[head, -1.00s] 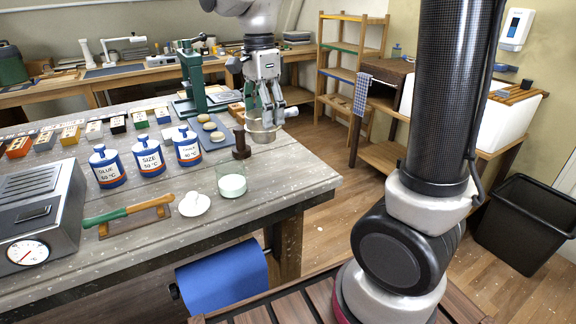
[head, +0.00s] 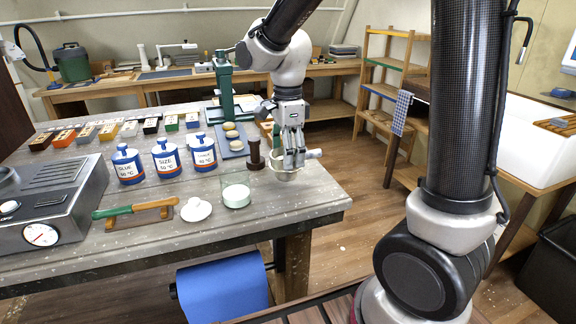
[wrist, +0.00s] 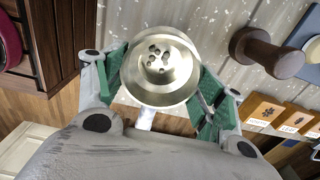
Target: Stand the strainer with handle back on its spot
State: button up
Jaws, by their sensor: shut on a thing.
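The strainer (wrist: 160,66) is a shiny metal bowl with a few dark holes in its middle. In the wrist view it sits between the green-padded fingers of my gripper (wrist: 165,92), which is shut on it. In the head view my gripper (head: 292,164) points down over the right end of the workbench, with the strainer (head: 281,170) at its fingertips. A pale handle (head: 314,154) sticks out to the right. A dark wooden post (head: 255,155) stands just left of the strainer. I cannot tell whether the strainer touches the bench.
A glass of white stuff (head: 236,196), a white dish (head: 196,209) and several blue-and-white pots (head: 166,158) stand to the left. A green press (head: 225,95) stands behind. The bench's right edge (head: 340,195) is close; bare bench lies in front of the strainer.

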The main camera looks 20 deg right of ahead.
jog(key=shift+f, duration=1.65)
jog(key=shift+f, duration=0.15)
jog(key=o, duration=1.4)
notch_tip(320, 180, up, 12)
jog(key=f, duration=0.1)
jog(key=s+d+n+t, duration=0.1)
jog(key=s+d+n, duration=0.3)
jog(key=s+n, duration=0.2)
jog(key=s+d+r+n+t, duration=0.1)
jog(key=s+d+n+t, duration=0.1)
jog(key=s+d+n, duration=0.3)
jog(key=s+d+r+n+t, duration=0.1)
jog(key=s+d+n, duration=0.4)
jog(key=s+n, duration=0.2)
jog(key=shift+s+d, duration=0.25)
jog(key=shift+s, duration=0.3)
